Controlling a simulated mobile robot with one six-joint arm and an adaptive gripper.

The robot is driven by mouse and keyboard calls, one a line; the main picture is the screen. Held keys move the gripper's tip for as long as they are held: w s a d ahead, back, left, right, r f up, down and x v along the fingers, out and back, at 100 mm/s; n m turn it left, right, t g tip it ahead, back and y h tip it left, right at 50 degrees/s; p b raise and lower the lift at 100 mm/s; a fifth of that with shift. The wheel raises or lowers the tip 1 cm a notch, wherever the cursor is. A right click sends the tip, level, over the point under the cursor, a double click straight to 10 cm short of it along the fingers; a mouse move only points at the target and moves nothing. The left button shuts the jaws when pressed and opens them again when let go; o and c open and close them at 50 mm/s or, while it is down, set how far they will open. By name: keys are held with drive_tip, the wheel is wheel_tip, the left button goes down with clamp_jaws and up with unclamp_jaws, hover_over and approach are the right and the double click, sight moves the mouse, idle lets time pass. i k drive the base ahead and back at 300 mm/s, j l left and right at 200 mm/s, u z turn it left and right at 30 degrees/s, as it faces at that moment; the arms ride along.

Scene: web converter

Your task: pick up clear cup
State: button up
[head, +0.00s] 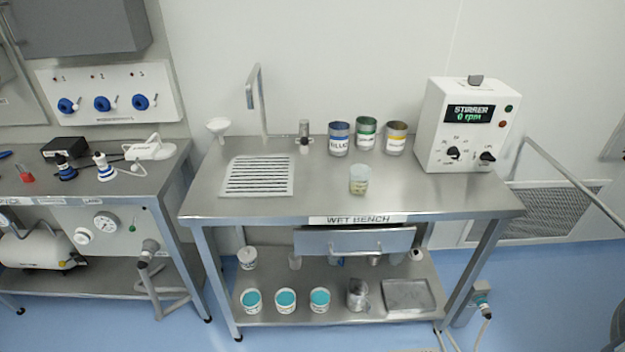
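A clear cup (359,179) stands upright on the steel top of the wet bench (440,197), right of the drain grate and in front of the cans. It is see-through, with a pale yellowish lower part. Whether it holds anything is too small to tell. Nothing touches it. My gripper is not in view.
Several labelled cans (339,139) stand behind the cup. A white stirrer box (466,125) is at right. A drain grate (257,190), tap (255,95) and funnel (218,126) are at left. Bench top around the cup is clear. White tubs (285,300) sit on the lower shelf.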

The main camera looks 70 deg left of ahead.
sight(361, 174)
drive_tip(key=u, duration=2.25)
drive_tip(key=i+j, duration=0.2)
drive_tip(key=i, duration=0.6)
drive_tip(key=i+j+u, duration=0.15)
drive_tip(key=i, duration=0.65)
